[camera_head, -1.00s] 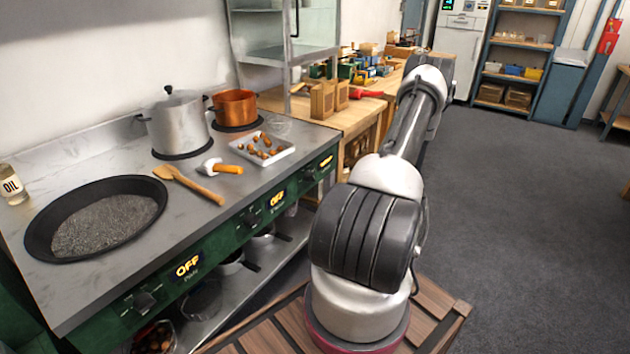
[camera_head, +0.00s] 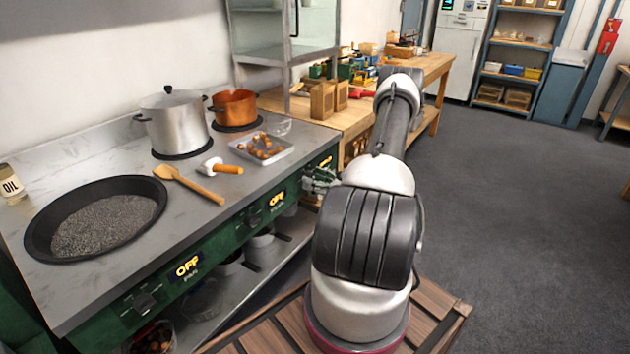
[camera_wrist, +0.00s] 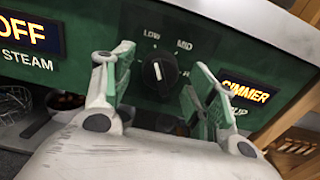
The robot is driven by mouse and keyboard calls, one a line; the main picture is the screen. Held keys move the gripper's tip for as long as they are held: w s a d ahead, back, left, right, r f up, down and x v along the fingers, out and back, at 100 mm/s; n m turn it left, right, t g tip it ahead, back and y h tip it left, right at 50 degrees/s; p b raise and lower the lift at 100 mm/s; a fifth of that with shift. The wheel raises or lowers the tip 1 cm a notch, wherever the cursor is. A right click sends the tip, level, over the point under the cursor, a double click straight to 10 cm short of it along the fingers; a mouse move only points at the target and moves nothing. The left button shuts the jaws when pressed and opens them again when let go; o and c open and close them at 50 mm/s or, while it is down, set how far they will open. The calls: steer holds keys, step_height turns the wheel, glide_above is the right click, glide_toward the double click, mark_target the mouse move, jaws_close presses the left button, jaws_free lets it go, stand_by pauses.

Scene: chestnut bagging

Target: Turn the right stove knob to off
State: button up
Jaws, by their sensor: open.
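The right stove knob (camera_wrist: 158,73) is a dark round knob with a white pointer line, on the green front panel. LOW and MID markings show above it in the wrist view. The display to its right (camera_wrist: 244,92) reads SIMMER. My gripper (camera_wrist: 160,82) is open, with one finger to the left of the knob and one to the right; whether either touches it I cannot tell. In the head view my gripper (camera_head: 318,180) is at the right end of the stove front and hides the knob.
The stove top (camera_head: 110,160) holds a pan (camera_head: 40,232), a steel pot (camera_head: 176,125), a copper pot (camera_head: 236,106), a tray (camera_head: 283,153) and a wooden spoon (camera_head: 188,184). A wooden bench (camera_head: 350,118) stands beyond. Open floor lies to the right.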

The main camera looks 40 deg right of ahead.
steer(key=c, duration=1)
steer(key=shift+c, duration=0.2)
steer(key=shift+n, duration=0.3)
steer(key=n, duration=1.1)
steer(key=shift+n, duration=0.3)
steer(key=o, duration=1)
steer(key=shift+o, duration=0.2)
